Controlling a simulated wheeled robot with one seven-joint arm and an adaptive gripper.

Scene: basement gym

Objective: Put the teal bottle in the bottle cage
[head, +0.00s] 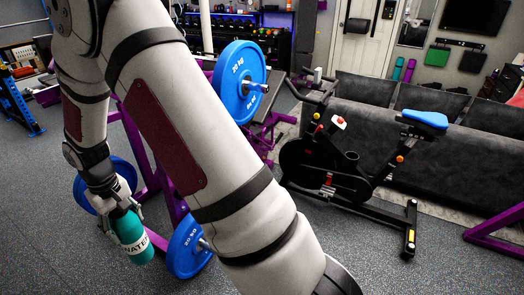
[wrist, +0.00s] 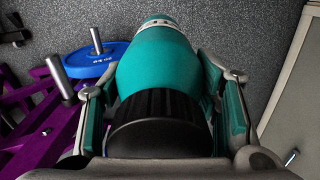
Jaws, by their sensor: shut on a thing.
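The teal bottle (head: 131,238) with white lettering hangs tilted below my gripper (head: 118,208) at the lower left of the head view, off the floor. In the wrist view the bottle (wrist: 160,65) lies between the two fingers, its black cap toward the camera. My gripper is shut on it, with a finger on each side. A small dark cup-like holder (head: 350,158), which looks like the bottle cage, sits on the exercise bike's frame, far to the right of my gripper. Its inside is too small to tell.
The exercise bike (head: 325,172) with a blue saddle stands right of centre. Blue weight plates (head: 188,250) and a purple rack (head: 133,140) are close around the bottle. Dark sofas (head: 380,110) stand behind the bike. The floor (head: 350,255) in front of the bike is clear.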

